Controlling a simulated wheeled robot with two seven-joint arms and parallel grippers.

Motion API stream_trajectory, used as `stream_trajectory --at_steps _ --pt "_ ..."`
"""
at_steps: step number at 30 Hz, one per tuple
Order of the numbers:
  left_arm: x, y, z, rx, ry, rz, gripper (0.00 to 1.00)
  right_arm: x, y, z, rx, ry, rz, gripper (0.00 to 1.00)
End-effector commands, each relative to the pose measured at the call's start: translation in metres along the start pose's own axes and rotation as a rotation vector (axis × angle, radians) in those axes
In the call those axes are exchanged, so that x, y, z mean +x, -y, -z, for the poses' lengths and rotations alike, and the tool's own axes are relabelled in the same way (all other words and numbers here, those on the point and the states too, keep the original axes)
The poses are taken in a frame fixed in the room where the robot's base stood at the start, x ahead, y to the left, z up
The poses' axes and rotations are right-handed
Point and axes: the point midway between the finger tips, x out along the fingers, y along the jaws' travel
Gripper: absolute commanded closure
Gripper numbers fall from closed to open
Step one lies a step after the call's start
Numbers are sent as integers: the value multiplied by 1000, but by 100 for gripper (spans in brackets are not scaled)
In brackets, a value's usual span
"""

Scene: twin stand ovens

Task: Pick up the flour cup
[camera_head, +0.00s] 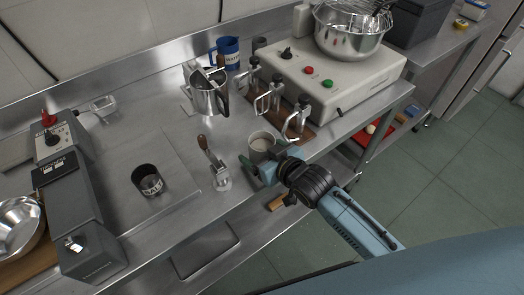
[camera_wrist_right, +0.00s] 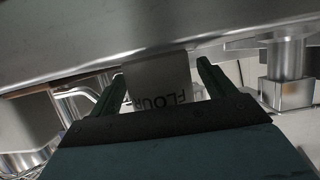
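The flour cup (camera_head: 262,142) is a light grey cup near the front edge of the steel counter. In the right wrist view the flour cup (camera_wrist_right: 158,78) shows its label "FLOUR" upside down, between my right gripper's two green fingers (camera_wrist_right: 160,88). The fingers are spread, one on each side of the cup, with a small gap at the right finger. In the head view my right gripper (camera_head: 265,171) reaches in from the front right, right at the cup. Whether the left finger touches the cup is unclear. My left gripper is out of view.
A lever tool with a wooden handle (camera_head: 216,165) stands just left of the cup. A black labelled cup (camera_head: 148,180), a metal pitcher (camera_head: 207,97), a blue cup (camera_head: 229,52) and a mixer base (camera_head: 330,80) are also on the counter.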

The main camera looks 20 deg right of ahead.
Motion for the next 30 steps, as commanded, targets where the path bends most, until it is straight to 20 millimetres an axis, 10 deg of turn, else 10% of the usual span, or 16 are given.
stream_trajectory --at_steps 11,20,30 --pt "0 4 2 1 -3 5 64 0 0 0 0 0 0 67" --pt "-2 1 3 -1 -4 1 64 -3 0 7 -1 -2 -1 67" --pt "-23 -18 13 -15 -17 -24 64 -28 -1 68 -1 -5 0 67"
